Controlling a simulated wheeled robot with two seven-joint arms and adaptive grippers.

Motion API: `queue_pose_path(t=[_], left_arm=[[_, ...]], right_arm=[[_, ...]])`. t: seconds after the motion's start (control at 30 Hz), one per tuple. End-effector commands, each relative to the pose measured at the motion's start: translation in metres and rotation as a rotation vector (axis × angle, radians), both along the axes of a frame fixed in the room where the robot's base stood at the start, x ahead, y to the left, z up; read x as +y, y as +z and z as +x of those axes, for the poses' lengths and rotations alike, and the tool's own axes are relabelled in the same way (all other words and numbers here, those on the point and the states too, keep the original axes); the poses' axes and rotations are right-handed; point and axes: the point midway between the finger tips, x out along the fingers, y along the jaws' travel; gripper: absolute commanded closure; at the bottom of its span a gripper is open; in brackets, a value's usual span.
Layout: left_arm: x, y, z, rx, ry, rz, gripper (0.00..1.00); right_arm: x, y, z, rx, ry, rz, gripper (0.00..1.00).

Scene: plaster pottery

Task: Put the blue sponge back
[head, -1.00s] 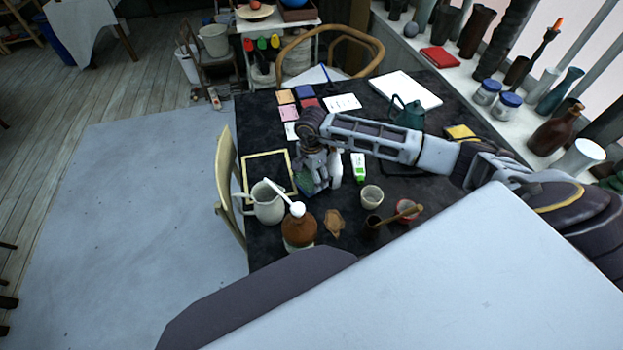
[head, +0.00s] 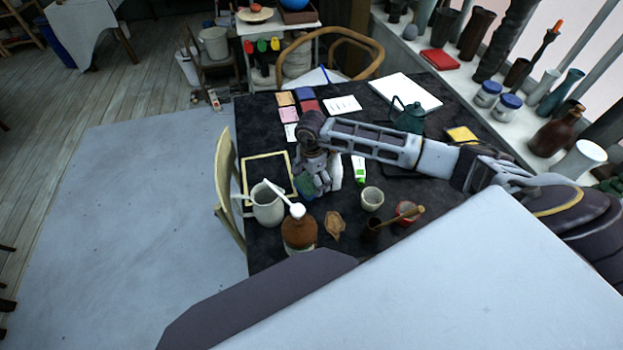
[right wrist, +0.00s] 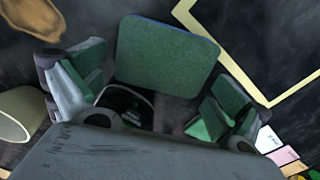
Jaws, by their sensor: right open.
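The blue sponge (right wrist: 165,52) shows in the right wrist view as a block with a green top face and a thin blue edge. It appears to lie on the dark table beside a yellow-edged frame. My right gripper (right wrist: 155,90) is open, with one green-padded finger on each side of the sponge's near end. I cannot tell whether the fingers touch it. In the head view my right gripper (head: 316,178) is low over the table, right of the yellow-edged frame (head: 268,155), and largely hides the sponge. My left gripper is out of view.
A white pitcher (head: 267,207) and a brown jar (head: 298,233) stand close in front of the gripper. A pale cup (head: 372,197) and a white-green tube (head: 360,165) are to its right. Coloured tiles (head: 306,93) lie behind.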

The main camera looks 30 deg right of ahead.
Motion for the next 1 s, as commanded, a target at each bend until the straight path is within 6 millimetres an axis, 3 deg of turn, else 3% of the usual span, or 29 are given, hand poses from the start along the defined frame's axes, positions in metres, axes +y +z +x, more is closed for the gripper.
queue_pose_path(t=[0.47,0.7,1.0], left_arm=[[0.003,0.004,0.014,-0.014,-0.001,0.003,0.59],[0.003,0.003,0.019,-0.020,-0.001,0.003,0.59],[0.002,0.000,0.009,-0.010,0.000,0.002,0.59]], right_arm=[[0.000,0.006,0.001,-0.002,0.000,0.000,0.00],[0.000,0.035,0.001,-0.003,0.001,-0.002,0.00],[0.000,0.080,0.001,-0.003,0.000,-0.001,0.00]])
